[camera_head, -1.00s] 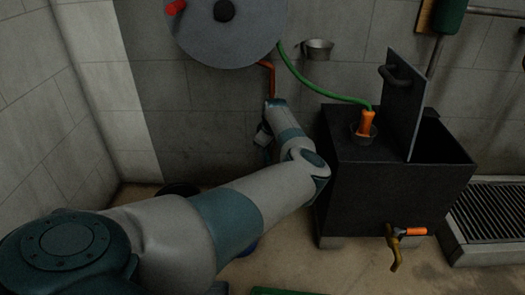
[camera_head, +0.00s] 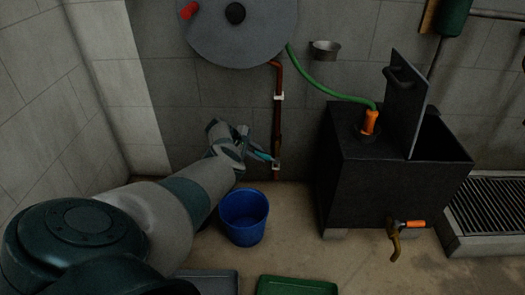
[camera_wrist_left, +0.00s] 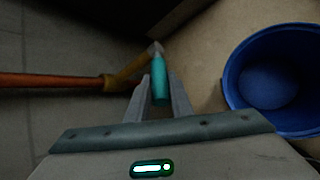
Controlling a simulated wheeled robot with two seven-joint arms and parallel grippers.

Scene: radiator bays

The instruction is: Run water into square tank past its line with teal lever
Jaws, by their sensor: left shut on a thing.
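The square tank (camera_head: 385,195) is a dark box on low feet with its lid (camera_head: 407,105) standing upright. Its inside looks dark; I cannot make out a fill line or water. A green hose (camera_head: 318,84) runs to an orange nozzle (camera_head: 370,122) at the tank top. The teal lever (camera_wrist_left: 160,76) sits on a valve of the copper pipe (camera_head: 277,122) at the wall, low down. My left gripper (camera_head: 262,157) is at that valve, and in the left wrist view its fingers (camera_wrist_left: 160,98) are shut on the lever. My right gripper is not in view.
A blue bucket (camera_head: 244,217) stands on the floor just right of my left forearm. A brass tap with an orange handle (camera_head: 406,225) juts from the tank front. Green (camera_head: 297,287) and grey trays lie at the front. A floor grate (camera_head: 490,215) is at right.

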